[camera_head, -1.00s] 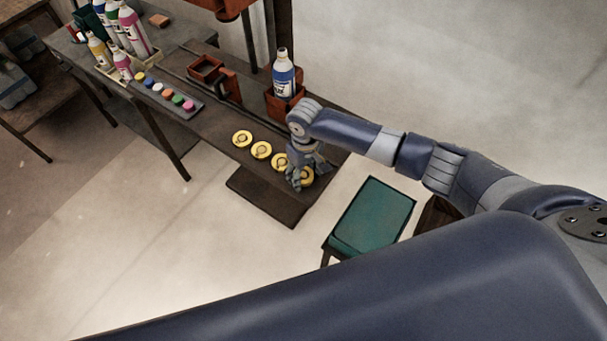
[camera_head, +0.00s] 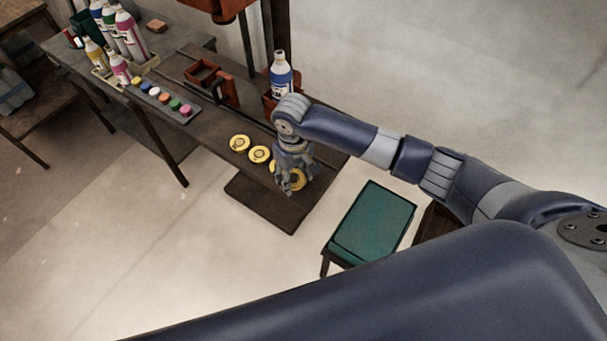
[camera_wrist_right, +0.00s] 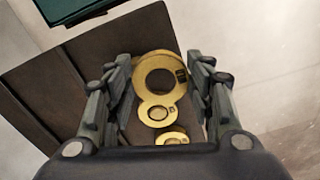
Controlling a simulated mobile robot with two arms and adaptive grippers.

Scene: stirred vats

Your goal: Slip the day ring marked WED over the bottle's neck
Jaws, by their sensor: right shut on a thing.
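The bottle (camera_head: 281,76), white with a blue label, stands upright in the red-brown holder (camera_head: 270,103) at the bench's back. My right gripper (camera_head: 290,186) is shut on a yellow day ring (camera_head: 299,179) over the bench's near right end. In the right wrist view this ring (camera_wrist_right: 148,91) shows large between the fingers (camera_wrist_right: 160,65). It bears a dark mark that I cannot read. Other yellow rings (camera_head: 240,143) (camera_head: 259,154) lie in a row to the left; one is partly behind my gripper. My left gripper is not in view.
A green-topped stool (camera_head: 372,222) stands at the near right. The floor in front is clear.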

